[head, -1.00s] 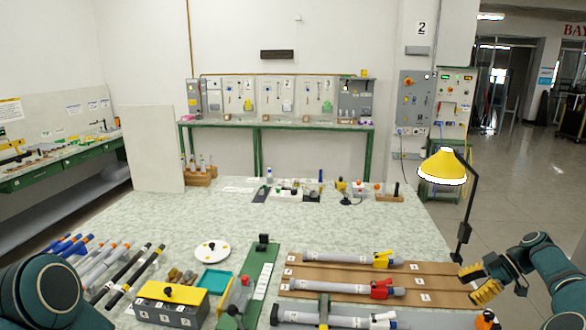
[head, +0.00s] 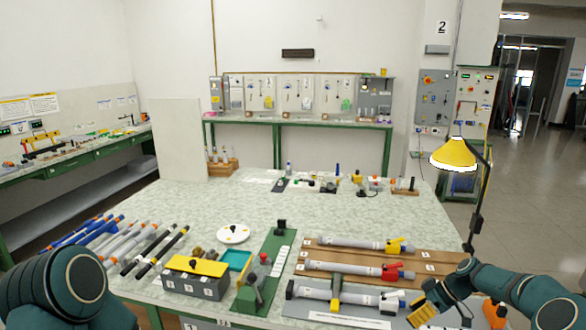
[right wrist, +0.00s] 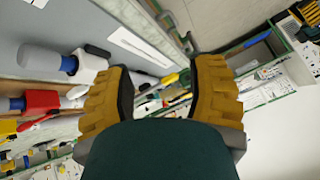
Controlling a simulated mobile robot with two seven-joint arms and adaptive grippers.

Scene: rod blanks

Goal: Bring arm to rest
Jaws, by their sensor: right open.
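My right gripper (head: 428,308) is at the right front of the table, beside the grey rod holder with the white-ended rod. In the right wrist view its yellow-brown fingers (right wrist: 163,95) are spread apart with nothing held between them. The rod with a white clamp (right wrist: 85,65) and the one with a red clamp (right wrist: 40,102) lie to the left of the fingers there. My left arm (head: 65,285) shows only as a dark teal rounded link at the lower left; its gripper is out of the picture.
Rods with yellow (head: 398,246) and red (head: 392,272) clamps lie on brown boards. A yellow lamp (head: 453,154) stands at the table's right edge. Several loose rods (head: 125,240) lie at left, near a grey box with a yellow lid (head: 196,266). The table's middle (head: 250,207) is mostly clear.

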